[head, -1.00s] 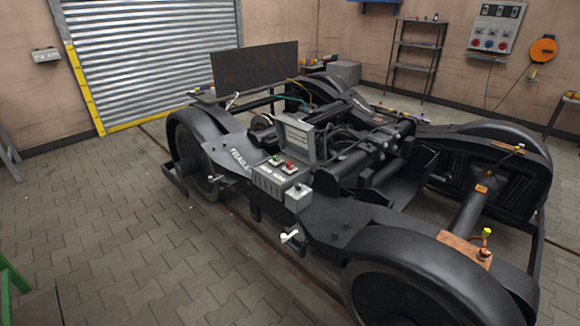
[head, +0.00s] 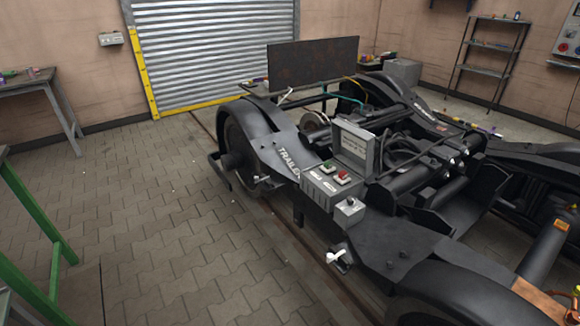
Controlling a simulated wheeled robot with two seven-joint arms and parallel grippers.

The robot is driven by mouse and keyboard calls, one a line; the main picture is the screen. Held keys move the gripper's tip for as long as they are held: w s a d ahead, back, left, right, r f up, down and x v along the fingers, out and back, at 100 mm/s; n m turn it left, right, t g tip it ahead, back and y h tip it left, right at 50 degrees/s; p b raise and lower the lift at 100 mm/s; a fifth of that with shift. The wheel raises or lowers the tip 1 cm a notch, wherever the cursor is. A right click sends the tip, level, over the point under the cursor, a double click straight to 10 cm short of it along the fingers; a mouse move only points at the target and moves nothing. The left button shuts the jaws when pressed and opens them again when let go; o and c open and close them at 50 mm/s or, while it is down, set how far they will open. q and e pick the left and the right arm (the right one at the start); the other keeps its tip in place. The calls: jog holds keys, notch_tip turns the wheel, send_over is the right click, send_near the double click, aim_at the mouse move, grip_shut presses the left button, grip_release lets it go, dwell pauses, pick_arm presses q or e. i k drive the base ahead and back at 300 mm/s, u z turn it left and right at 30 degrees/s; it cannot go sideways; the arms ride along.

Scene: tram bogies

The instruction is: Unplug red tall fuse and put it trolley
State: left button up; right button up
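The red tall fuse is probably the small red piece (head: 343,177) on the grey fuse box (head: 322,190), whose lid (head: 354,144) stands open. A green piece (head: 327,167) sits beside it on the box. The box is mounted on the side of the black bogie (head: 390,235). A green frame (head: 38,215) at the left edge may be part of the trolley; I cannot tell. Neither of my grippers shows in the head view.
A workbench (head: 35,86) stands at the far left wall. A shelf rack (head: 490,62) stands at the back right. A shutter door (head: 205,50) closes the back wall. The paved floor (head: 165,220) left of the bogie is clear.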

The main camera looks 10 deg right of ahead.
aim_at(343, 175)
jog(key=u, duration=0.35)
jog(key=i, duration=1.55)
jog(key=z, duration=1.1)
jog(key=i, duration=0.45)
jog(key=z, duration=0.45)
